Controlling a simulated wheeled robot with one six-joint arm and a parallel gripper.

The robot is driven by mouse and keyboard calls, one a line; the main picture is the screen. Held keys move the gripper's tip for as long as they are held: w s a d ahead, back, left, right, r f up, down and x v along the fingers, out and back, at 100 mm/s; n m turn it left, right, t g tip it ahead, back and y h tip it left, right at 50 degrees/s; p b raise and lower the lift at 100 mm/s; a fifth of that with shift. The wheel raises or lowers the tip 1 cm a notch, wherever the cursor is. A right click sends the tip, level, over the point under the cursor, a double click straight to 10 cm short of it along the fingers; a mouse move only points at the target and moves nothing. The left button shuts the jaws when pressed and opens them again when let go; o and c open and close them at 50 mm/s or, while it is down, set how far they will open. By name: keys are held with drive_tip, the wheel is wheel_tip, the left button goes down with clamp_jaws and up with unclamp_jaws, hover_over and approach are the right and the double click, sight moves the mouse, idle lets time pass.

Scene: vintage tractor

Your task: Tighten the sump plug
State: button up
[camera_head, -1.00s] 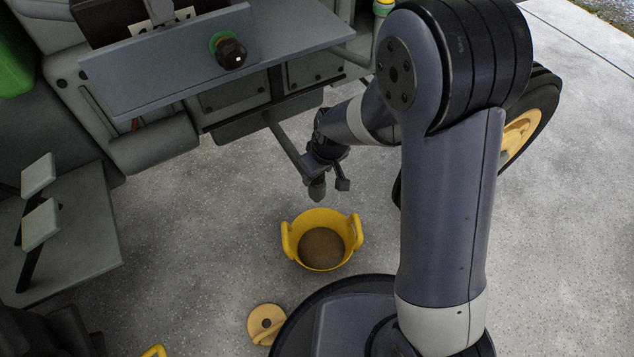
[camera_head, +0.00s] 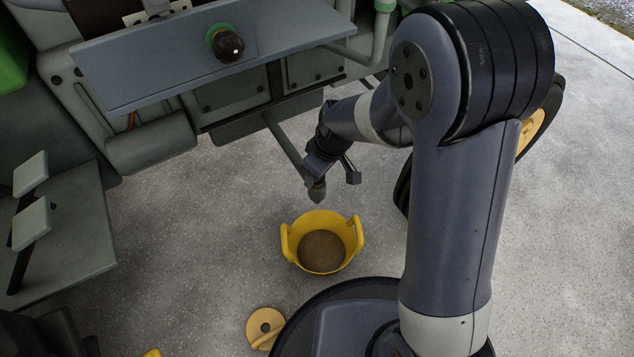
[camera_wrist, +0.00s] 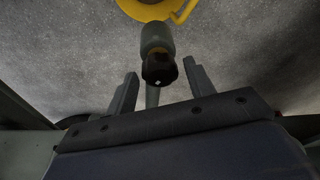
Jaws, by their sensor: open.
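The sump plug appears to be the dark round knob (camera_wrist: 159,69) on the end of a grey-green cylindrical fitting (camera_wrist: 155,36) in the wrist view. My gripper (camera_wrist: 161,86) is open, with one finger to each side of the knob and visible gaps between. In the head view my gripper (camera_head: 334,172) is beside the grey fitting (camera_head: 317,191) at the end of a thin bar from the tractor. The knob itself is hard to make out there. Whether the plug is loose cannot be told.
A yellow two-handled bucket (camera_head: 322,222) with brown contents stands on the floor below the fitting. A tan disc (camera_head: 264,325) lies nearby. The tractor's grey body (camera_head: 150,150) stands at the left, with pedals (camera_head: 30,222).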

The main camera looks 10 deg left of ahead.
drive_tip(key=shift+f+n+b, duration=0.15)
drive_tip(key=shift+n+b, duration=0.35)
drive_tip(key=shift+n, duration=0.3)
drive_tip(key=c, duration=0.7)
drive_tip(key=shift+m+p, duration=0.3)
drive_tip(key=shift+m, duration=0.6)
drive_tip(key=shift+c, duration=0.2)
drive_tip(key=shift+r, duration=0.2)
drive_tip(key=shift+m+p, duration=0.3)
drive_tip(key=shift+f+m, duration=0.1)
drive_tip(key=shift+m, duration=0.4)
